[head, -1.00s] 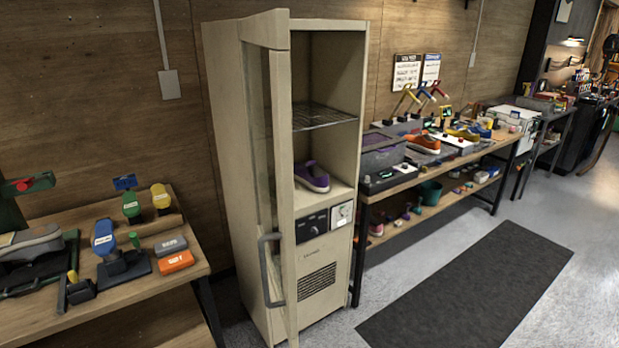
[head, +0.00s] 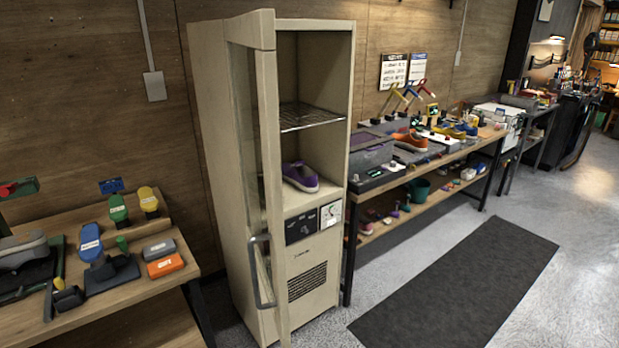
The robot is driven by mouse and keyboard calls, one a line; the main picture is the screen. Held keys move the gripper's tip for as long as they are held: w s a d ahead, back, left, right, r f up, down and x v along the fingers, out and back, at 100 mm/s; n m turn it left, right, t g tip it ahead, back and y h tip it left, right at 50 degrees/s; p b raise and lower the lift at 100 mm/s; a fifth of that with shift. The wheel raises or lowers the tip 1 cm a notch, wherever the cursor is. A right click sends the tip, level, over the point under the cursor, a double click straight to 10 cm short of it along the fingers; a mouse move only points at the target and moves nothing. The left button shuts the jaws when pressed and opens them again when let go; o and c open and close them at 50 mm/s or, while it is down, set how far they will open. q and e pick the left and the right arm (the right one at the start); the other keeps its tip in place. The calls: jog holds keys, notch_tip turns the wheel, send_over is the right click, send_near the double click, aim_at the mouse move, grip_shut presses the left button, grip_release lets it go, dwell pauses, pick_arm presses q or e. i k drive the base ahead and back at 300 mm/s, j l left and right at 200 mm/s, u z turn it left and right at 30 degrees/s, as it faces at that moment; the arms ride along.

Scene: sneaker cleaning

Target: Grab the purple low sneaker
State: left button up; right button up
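The purple low sneaker (head: 300,177) sits on the lower shelf inside the tall beige cabinet (head: 318,270), under a wire rack. It has a light sole and its toe points to the right and toward me. The cabinet's glass door (head: 262,190) is swung open toward me, and its frame stands just left of the sneaker. Neither of my grippers is in view.
A wire rack (head: 308,117) is above the sneaker. The left bench (head: 130,302) holds brushes, bottles and a grey shoe. The right bench (head: 415,166) holds several shoes and tools. A dark mat (head: 460,290) lies on open floor.

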aim_at(299, 175)
jog(key=l+z, duration=0.1)
jog(key=z, duration=1.4)
jog(key=i+l+u, duration=0.2)
jog(key=i, duration=0.45)
jog(key=i+u, duration=0.2)
jog(key=i, duration=0.45)
jog(key=i+j+u, duration=0.1)
jog(key=i+u, duration=0.6)
jog(key=i+l+u, duration=0.15)
jog(key=i+u, duration=0.25)
jog(key=i, duration=0.15)
